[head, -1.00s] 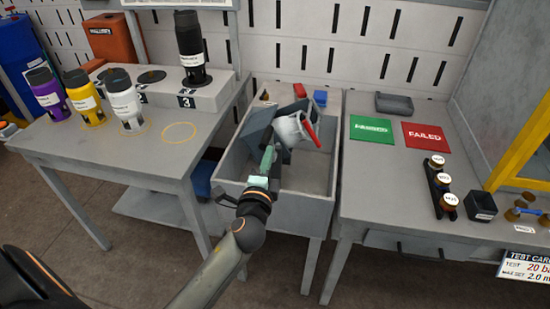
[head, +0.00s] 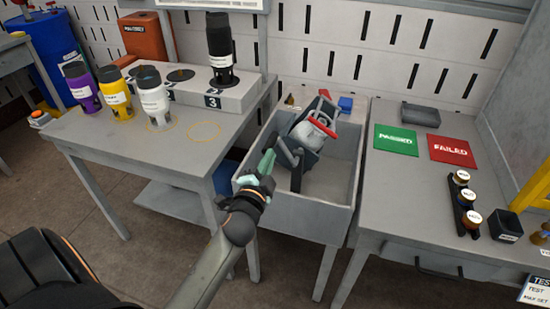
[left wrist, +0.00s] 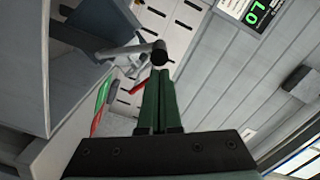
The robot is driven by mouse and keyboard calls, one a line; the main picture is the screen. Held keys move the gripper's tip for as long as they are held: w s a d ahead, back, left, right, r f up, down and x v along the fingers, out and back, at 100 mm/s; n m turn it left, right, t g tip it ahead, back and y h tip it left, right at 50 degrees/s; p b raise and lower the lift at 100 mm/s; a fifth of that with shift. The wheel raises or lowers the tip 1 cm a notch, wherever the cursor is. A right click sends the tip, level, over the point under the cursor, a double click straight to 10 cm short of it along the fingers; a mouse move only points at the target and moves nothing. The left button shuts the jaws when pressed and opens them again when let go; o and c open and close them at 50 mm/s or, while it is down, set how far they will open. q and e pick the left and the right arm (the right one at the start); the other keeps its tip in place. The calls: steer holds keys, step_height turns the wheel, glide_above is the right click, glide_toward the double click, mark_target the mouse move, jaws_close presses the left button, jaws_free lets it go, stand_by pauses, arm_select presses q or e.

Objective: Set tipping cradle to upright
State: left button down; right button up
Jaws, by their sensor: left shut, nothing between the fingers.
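The tipping cradle (head: 306,138) is a dark grey holder over the grey basin, holding a white cylinder (head: 317,127) with red parts. It looks tilted, its upper end leaning to the back right; I cannot tell if it is fully upright. My left gripper (head: 268,160), with green fingers, is shut and empty at the basin's left side, just left of the cradle. In the left wrist view, the shut fingers (left wrist: 160,98) point at a grey lever (left wrist: 130,50) with a black knob (left wrist: 158,53); contact is unclear. My right gripper is out of view.
The grey basin (head: 300,213) stands between two tables. The left table (head: 100,140) carries purple, yellow, white and black bottles. The right table (head: 400,190) carries a green PASSED mat (head: 396,140), a red FAILED mat (head: 454,149) and small fittings.

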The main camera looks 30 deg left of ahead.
arm_select(q)
steer(key=s+a+f+n, duration=0.1)
steer(key=a+f+n, duration=0.2)
steer(key=a+n, duration=0.1)
steer(key=shift+s+a+f+n+p, duration=0.2)
steer(key=shift+a+f+n+p, duration=0.2)
steer(key=shift+n, duration=0.4)
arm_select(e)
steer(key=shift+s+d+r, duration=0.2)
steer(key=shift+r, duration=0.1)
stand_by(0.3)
